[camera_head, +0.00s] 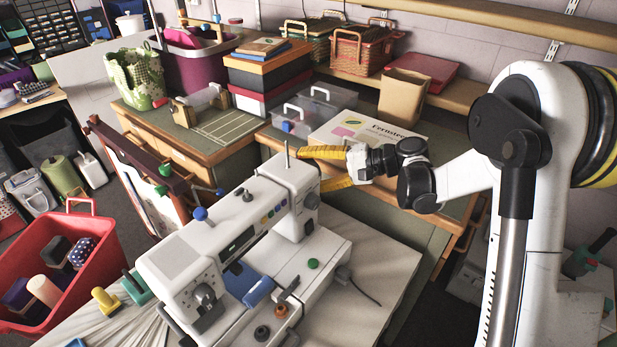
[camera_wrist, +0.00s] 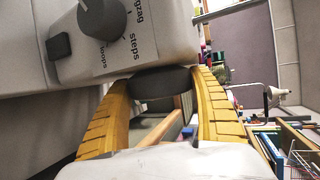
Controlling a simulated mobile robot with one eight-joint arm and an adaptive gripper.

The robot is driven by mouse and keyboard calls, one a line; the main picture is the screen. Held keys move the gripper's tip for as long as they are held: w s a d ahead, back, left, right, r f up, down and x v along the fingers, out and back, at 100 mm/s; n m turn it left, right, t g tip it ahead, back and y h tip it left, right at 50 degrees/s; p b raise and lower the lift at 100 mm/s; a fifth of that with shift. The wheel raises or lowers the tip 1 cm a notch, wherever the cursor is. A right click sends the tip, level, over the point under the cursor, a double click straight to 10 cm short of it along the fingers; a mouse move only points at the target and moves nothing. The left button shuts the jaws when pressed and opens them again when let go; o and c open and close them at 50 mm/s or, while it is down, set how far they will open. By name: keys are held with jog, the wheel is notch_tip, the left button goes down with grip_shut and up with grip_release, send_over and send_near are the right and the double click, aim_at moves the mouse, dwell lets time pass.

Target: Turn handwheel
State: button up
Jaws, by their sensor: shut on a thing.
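The white sewing machine (camera_head: 245,230) stands on a pale table. Its handwheel (camera_wrist: 160,85) is a dark disc at the machine's end in the wrist view, just beside the panel with the round stitch dial (camera_wrist: 103,17). My gripper (camera_wrist: 160,78) has its two yellow fingers on either side of the handwheel and is shut on it. In the head view my gripper (camera_head: 318,170) reaches the machine's far upper end from the right. The handwheel itself is hidden there behind the machine's column.
A spool pin (camera_head: 287,155) stands up from the machine's top near my fingers. A red basket (camera_head: 75,285) with spools sits at left. The pale table (camera_head: 375,255) is mostly clear right of the machine.

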jog(key=shift+f+t+y+b, duration=0.1)
jog(key=shift+t+y+b, duration=0.2)
jog(key=shift+y+b, duration=0.15)
jog(key=o, duration=1.2)
jog(key=shift+d, duration=0.15)
jog(key=v, duration=1.1)
jog(key=shift+d, duration=0.4)
